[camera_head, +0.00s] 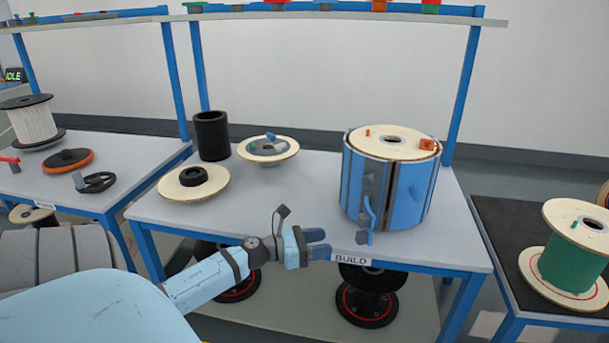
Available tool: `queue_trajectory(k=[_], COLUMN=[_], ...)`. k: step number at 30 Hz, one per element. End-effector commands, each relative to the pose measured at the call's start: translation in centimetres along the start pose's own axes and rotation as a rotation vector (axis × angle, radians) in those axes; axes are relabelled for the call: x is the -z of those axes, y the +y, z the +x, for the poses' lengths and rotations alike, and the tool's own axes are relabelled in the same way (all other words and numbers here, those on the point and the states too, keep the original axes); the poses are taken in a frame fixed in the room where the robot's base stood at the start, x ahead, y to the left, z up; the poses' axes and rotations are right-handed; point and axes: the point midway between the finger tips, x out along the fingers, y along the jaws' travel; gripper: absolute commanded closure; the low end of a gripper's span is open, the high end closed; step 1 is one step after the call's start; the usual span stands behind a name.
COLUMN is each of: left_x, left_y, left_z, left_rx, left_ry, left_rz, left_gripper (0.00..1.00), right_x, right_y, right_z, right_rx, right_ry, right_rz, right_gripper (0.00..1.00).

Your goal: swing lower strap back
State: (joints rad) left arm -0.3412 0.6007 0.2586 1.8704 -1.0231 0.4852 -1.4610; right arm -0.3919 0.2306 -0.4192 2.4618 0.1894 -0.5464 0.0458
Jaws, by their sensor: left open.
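A drum with a blue slatted side (405,208) and a pale wooden round top (375,146) stands upright on the right part of the build table (290,190). A curved blue piece (369,212), which may be the lower strap, hangs on the drum's front left side and its bottom end reaches near the table's front edge. My left gripper (327,244) is open and empty at the table's front edge, left of this piece and apart from it. Its fingers point right. My right gripper is out of view.
A pale disc with a black ring (193,177), a black cylinder (212,136) and a small wooden dish with parts (268,149) stand on the table's left half. A green cable spool (573,260) stands at right. The table's middle is clear.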

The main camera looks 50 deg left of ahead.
Motion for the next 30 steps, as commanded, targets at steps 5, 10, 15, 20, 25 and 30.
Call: queue_trajectory(k=[5,10,15,20,25,30], left_x=[-0.1,-0.1,0.0,0.0,0.0,-0.1], left_y=[0.0,0.0,0.0,0.0,0.0,-0.3], left_z=[-3.0,-4.1,-4.3,-4.3,-4.3,-4.1], left_rx=[-0.001,0.000,0.001,0.001,0.001,0.001], left_ry=[0.000,-0.001,-0.001,-0.001,-0.001,-0.007], left_rz=[-0.002,-0.001,0.000,0.000,0.000,-0.021], left_gripper=[0.49,0.49,0.49,0.49,0.49,0.49], right_x=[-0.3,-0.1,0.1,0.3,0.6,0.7], right_y=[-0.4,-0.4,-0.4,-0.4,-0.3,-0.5], right_z=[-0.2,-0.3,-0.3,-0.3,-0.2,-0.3], right_rx=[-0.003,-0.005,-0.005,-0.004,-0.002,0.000], right_ry=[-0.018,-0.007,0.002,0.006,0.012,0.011], right_rz=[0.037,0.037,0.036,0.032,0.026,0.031], right_gripper=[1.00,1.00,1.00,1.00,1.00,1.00])
